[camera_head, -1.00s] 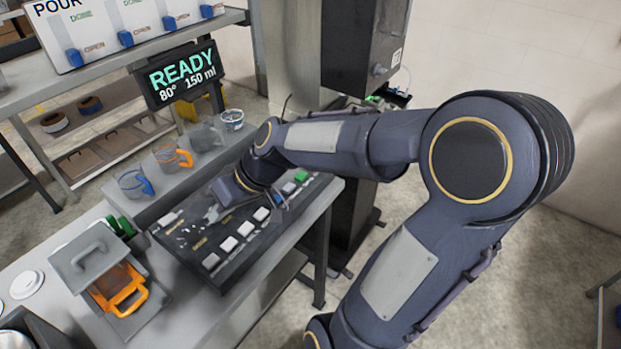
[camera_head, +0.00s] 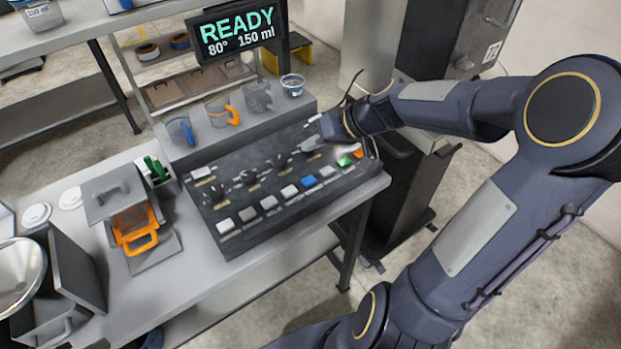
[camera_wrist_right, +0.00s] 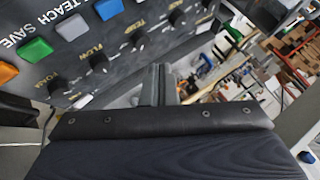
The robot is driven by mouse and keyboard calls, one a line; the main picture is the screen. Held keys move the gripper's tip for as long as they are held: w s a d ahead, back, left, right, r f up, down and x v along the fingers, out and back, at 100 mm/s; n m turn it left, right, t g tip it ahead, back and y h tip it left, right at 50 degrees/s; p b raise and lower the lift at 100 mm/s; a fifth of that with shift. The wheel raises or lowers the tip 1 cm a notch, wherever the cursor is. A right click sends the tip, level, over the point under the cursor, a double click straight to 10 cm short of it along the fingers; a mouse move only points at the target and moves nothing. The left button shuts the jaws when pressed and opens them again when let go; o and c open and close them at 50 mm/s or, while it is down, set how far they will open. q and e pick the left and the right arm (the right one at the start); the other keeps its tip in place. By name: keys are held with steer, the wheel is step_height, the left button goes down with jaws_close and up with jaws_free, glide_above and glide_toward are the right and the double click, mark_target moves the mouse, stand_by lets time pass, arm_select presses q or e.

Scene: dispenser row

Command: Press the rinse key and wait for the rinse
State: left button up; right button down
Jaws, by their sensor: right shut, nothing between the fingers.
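The dark key panel (camera_head: 285,205) lies on the bench with a row of keys: several white keys, a blue key (camera_head: 308,182), a green key (camera_head: 344,161) and an orange key (camera_head: 358,153). I cannot read which is the rinse key. The right wrist view shows the blue key (camera_wrist_right: 108,9), green key (camera_wrist_right: 38,50) and orange key (camera_wrist_right: 7,71), with "TEACH SAVE" lettering. My right gripper (camera_head: 308,144) is shut and empty, over the panel's right part near the knobs; its fingers (camera_wrist_right: 158,85) hide part of the panel. The display (camera_head: 238,33) reads READY, 80°, 150 ml. My left gripper is out of view.
Jugs with blue (camera_head: 181,131) and orange (camera_head: 222,111) handles stand on a ledge behind the panel. A dark cabinet (camera_head: 440,45) stands behind my right arm.

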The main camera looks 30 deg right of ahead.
mark_target(313, 182)
step_height(313, 182, down, 8)
steer(key=b, duration=0.6)
steer(key=shift+f, duration=0.25)
steer(key=shift+f+b, duration=0.15)
steer(key=shift+b, duration=0.3)
stand_by(1.2)
steer(key=shift+f+b, duration=0.45)
steer(key=shift+b, duration=0.2)
steer(key=shift+f+b, duration=0.45)
steer(key=shift+b, duration=0.15)
stand_by(0.5)
steer(key=shift+r, duration=0.1)
steer(key=shift+r+p, duration=0.5)
steer(key=shift+r, duration=0.3)
